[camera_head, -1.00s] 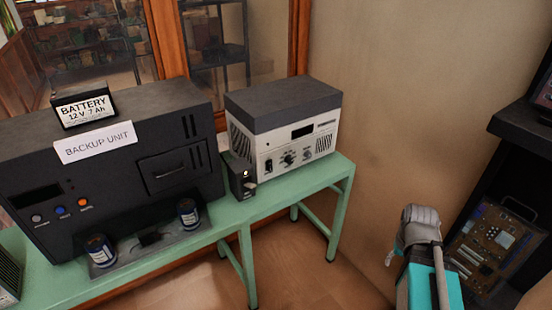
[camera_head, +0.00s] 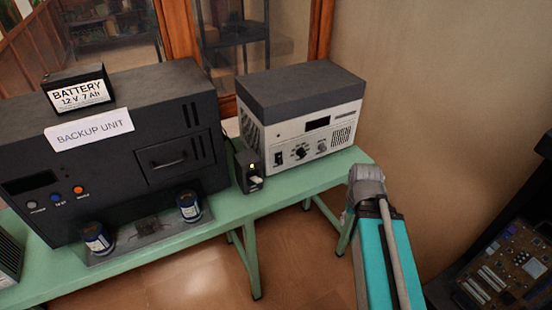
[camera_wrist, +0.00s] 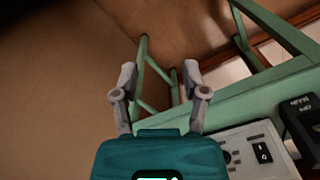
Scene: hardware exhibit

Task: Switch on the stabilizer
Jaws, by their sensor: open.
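The stabilizer (camera_head: 322,139) is most likely the white box with a dark grey top at the right end of the green table. Its front has a black rocker switch (camera_head: 278,158), a round knob (camera_head: 301,152) and a dark display (camera_head: 317,124). In the wrist view part of its front (camera_wrist: 240,145) shows at lower right, with the switch (camera_wrist: 262,153) close up. My gripper (camera_wrist: 160,75) is open and empty, apart from the stabilizer, which lies to its lower right in that view. In the head view my arm is right of the stabilizer; the fingers cannot be made out.
A small black box with a lever (camera_head: 249,168) stands left of the stabilizer. A large black backup unit (camera_head: 120,150) with a battery (camera_head: 78,90) on top fills the left. The green table (camera_head: 185,235) has a narrow free front edge. A circuit board (camera_head: 510,255) is at right.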

